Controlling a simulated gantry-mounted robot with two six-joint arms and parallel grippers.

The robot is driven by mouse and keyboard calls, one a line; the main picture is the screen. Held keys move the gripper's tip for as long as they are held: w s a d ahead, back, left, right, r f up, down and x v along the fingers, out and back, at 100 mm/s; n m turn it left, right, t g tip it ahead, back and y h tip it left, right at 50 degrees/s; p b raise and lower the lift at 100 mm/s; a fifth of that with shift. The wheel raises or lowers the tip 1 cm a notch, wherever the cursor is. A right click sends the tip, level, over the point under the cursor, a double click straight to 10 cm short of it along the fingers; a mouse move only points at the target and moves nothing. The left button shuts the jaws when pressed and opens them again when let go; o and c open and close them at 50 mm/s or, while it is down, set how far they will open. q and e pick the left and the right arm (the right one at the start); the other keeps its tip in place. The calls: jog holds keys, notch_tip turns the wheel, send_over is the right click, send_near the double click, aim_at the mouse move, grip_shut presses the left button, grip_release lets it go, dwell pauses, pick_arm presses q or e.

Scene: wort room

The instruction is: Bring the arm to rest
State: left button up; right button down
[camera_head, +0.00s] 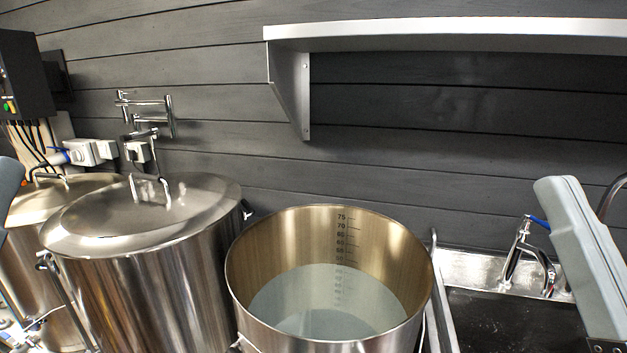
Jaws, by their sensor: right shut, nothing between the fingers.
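My right gripper (580,250) is at the right edge of the head view, in front of the sink. It shows as a pale grey, tilted body with a dark part at its lower end. It is shut and holds nothing; its separate fingertips cannot be made out. A small grey rounded part of my left arm shows at the left edge. My left gripper is not in view.
An open steel pot (405,259) with volume marks and pale liquid stands at centre. Lidded steel kettles (160,290) stand left of it. A sink (505,325) with a tap (517,255) is at right. A shelf (440,30) juts from the wall above.

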notch_tip(320, 180, up, 39)
jog(key=s+p, duration=0.1)
jog(key=p, duration=3.6)
jog(key=shift+a+r, duration=0.2)
jog(key=shift+a, duration=0.15)
